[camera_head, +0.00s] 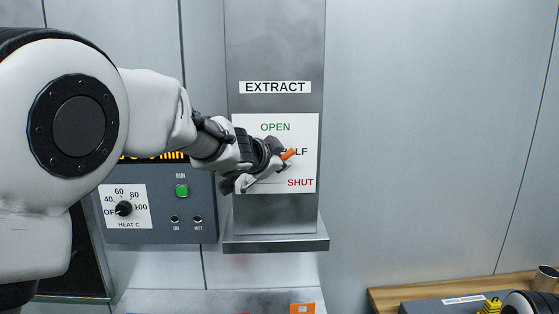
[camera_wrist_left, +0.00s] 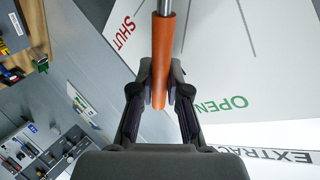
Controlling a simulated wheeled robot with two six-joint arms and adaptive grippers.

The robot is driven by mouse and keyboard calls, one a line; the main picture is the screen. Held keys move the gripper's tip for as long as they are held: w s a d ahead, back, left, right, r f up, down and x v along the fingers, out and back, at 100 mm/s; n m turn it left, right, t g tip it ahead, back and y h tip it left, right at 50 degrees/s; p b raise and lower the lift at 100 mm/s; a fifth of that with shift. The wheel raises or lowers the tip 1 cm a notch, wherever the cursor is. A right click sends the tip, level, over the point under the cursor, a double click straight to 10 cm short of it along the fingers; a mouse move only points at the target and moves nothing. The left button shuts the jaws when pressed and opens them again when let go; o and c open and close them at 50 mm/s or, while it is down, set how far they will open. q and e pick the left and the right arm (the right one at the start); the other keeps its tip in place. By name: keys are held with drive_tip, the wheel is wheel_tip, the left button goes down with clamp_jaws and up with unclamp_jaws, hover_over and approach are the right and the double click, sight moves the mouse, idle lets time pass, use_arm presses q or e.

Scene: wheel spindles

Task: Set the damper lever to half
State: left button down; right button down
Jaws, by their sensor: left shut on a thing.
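My left gripper (camera_head: 275,161) is shut on this handle. In the left wrist view, the orange handle (camera_wrist_left: 162,65) sits between both fingers of the left gripper (camera_wrist_left: 160,92), with a metal rod at its upper end. There the handle crosses the plate between the SHUT and OPEN words. The lever's pivot and the HALF word are hidden in that view.
A grey ledge (camera_head: 275,243) juts out under the damper duct. A control panel (camera_head: 160,225) with a heat dial and green button is at the left. A wooden counter (camera_head: 385,297) with a grey tray is at the lower right. The wall right of the duct is clear.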

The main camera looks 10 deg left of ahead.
use_arm(q)
drive_tip(key=c, duration=1.4)
unclamp_jaws()
drive_tip(key=shift+o, duration=1.3)
drive_tip(key=shift+w+f, duration=0.1)
drive_tip(key=shift+w, duration=0.15)
drive_tip(key=v, duration=0.8)
drive_tip(key=s+a+f+n+g+b, duration=0.1)
drive_tip(key=s+f+n+g+b, duration=0.15)
drive_tip(key=f, duration=1.35)
drive_tip(key=s+f+n+g+b, duration=0.2)
drive_tip(key=s+f, duration=0.2)
drive_tip(key=f, duration=1.2)
drive_tip(key=s+a+f+n+g+b, duration=0.1)
drive_tip(key=s+f+n+g+b, duration=0.15)
drive_tip(key=f, duration=1.35)
drive_tip(key=s+a+f+n+g+y+b, duration=0.1)
drive_tip(key=s+a+f+n+g+b, duration=0.1)
drive_tip(key=s+f, duration=0.9)
drive_tip(key=s+a+f+n+g+y+b, duration=0.1)
drive_tip(key=s+a+f+g, duration=0.3)
drive_tip(key=s+f, duration=0.8)
drive_tip(key=s+n+b, duration=0.1)
drive_tip(key=s, duration=0.7)
drive_tip(key=shift+f+g+y, duration=0.15)
drive_tip(key=shift+g+y, duration=0.15)
